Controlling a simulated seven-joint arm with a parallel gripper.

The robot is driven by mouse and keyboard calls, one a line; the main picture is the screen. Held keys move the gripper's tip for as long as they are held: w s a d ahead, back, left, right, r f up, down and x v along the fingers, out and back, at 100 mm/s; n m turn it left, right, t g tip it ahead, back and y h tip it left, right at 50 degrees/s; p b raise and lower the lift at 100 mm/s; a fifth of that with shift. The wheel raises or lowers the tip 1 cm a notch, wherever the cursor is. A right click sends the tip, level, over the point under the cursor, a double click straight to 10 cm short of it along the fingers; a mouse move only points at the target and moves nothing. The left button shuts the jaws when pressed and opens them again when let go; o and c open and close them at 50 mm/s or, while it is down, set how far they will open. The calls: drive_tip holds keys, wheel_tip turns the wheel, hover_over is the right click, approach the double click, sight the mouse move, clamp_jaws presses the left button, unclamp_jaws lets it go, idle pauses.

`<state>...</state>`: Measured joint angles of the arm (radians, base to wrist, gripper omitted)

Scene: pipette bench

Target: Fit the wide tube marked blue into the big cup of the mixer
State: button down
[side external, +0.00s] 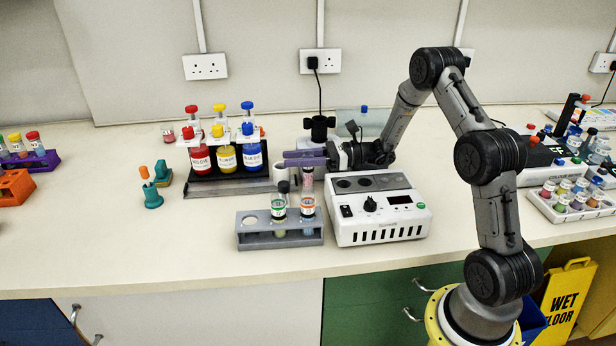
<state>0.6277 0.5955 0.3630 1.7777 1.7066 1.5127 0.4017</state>
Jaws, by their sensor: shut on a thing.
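My gripper (306,158) is shut on a slim clear tube with pinkish contents (308,181), which hangs upright below the fingers. I cannot tell its colour mark; its top is hidden by the fingers. Its lower end meets, in the picture, an orange-marked tube (308,206) in the grey rack (251,241), and I cannot tell whether they are separate. The white mixer (384,228), with a knob and display, stands to the right. Dark round cups, including one at the left (343,183), show in its top.
A black rack (205,188) with red, yellow and blue bottles stands behind left. A white cup (282,172) and a black-topped device (318,128) are near my gripper. A teal stand (152,197) is further left. The front bench strip is clear.

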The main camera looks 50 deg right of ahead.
drive_tip(key=shift+r, duration=0.1)
idle(0.4)
drive_tip(key=s+a+r, duration=0.2)
drive_tip(key=s+r, duration=1)
drive_tip(key=s, duration=0.1)
drive_tip(key=w+d+r+m+t+h, duration=0.2)
drive_tip(key=w+d+r+m+h, duration=0.1)
drive_tip(key=w+d, duration=0.55)
drive_tip(key=w+d+r+m+t+h, duration=0.2)
drive_tip(key=w+d+r+h, duration=0.2)
drive_tip(key=w+d, duration=0.5)
wheel_tip(320, 180, down, 9)
drive_tip(key=w+a, duration=0.1)
drive_tip(key=w, duration=0.1)
drive_tip(key=shift+w+f+y, duration=0.15)
drive_tip(key=shift+w+y, duration=0.15)
drive_tip(key=shift+y, duration=0.1)
drive_tip(key=shift+f, duration=0.35)
